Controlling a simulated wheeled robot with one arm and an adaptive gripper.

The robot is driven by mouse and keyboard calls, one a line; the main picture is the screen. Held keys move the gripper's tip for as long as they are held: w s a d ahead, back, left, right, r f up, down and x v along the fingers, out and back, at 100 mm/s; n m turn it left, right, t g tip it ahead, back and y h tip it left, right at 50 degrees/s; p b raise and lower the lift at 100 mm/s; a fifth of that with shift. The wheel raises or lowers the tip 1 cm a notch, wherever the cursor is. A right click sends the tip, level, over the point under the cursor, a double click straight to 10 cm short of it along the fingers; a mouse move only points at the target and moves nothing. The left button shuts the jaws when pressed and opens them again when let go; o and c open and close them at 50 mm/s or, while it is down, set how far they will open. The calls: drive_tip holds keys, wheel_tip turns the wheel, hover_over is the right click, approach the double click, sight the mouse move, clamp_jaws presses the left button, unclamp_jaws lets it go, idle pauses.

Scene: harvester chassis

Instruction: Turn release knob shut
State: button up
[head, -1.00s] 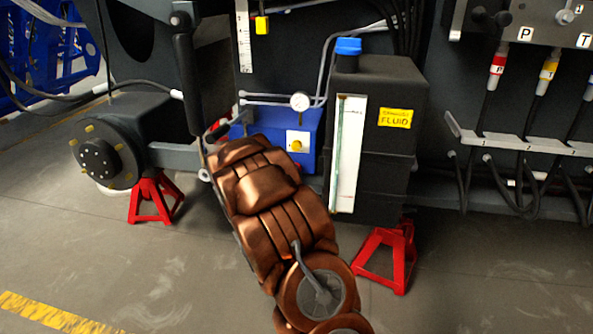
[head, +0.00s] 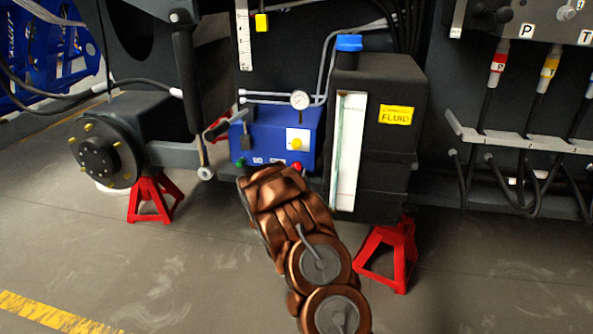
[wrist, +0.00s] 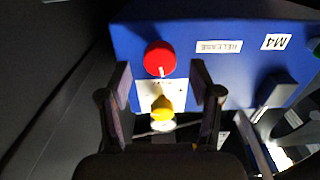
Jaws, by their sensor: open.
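A blue box (head: 265,128) carries a yellow knob (head: 297,144) on a white plate and a red knob (head: 297,167) below it. The wrist view, which is upside down, shows the red knob (wrist: 160,58) with a white mark, beside a label reading RELEASE. The yellow knob (wrist: 162,107) is on its white plate (wrist: 146,90) nearer my palm in the picture. My gripper (wrist: 160,72) is open and empty, its fingers on either side of the knobs in the picture. I cannot tell how far off they are. My arm hides the gripper in the head view.
A black fluid tank (head: 382,140) with a blue cap stands right of the box. A pressure gauge (head: 300,100) and pipes sit on top. A green knob (head: 240,162) is at the box's left. Red stands (head: 152,200) are on the floor, which is otherwise clear in front.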

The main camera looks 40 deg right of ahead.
sight(296, 168)
drive_tip(key=shift+b+x, duration=0.6)
drive_tip(key=shift+x, duration=1.6)
drive_tip(key=shift+c, duration=0.3)
drive_tip(key=c, duration=1.1)
drive_tip(key=shift+p, duration=0.3)
